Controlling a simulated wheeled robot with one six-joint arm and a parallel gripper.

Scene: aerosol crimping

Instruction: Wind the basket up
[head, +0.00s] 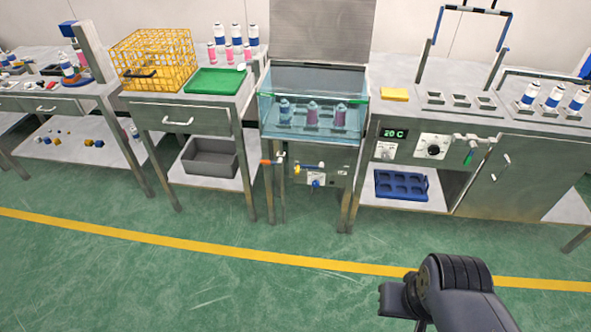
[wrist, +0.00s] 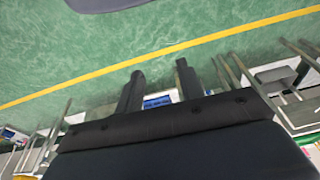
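A glass-walled water tank (head: 265,112) stands in the middle of the bench row, with its grey lid (head: 320,30) raised behind it. Several cans stand low inside the tank, in the water; one is a pink can (head: 312,113). The basket under them is hard to make out. Below the tank's front are an orange-handled lever (head: 272,161) and a yellow-handled valve (head: 298,169). A crank with a green grip (head: 469,156) is on the right cabinet's front. My gripper (wrist: 160,80) is open and empty, fingers apart, away from the benches.
A yellow wire cage (head: 152,58) and a green tray (head: 214,81) sit on the left bench. A blue crate (head: 401,185) lies on the lower right shelf. The green floor (head: 190,280) before the benches is clear, crossed by a yellow line (head: 200,245).

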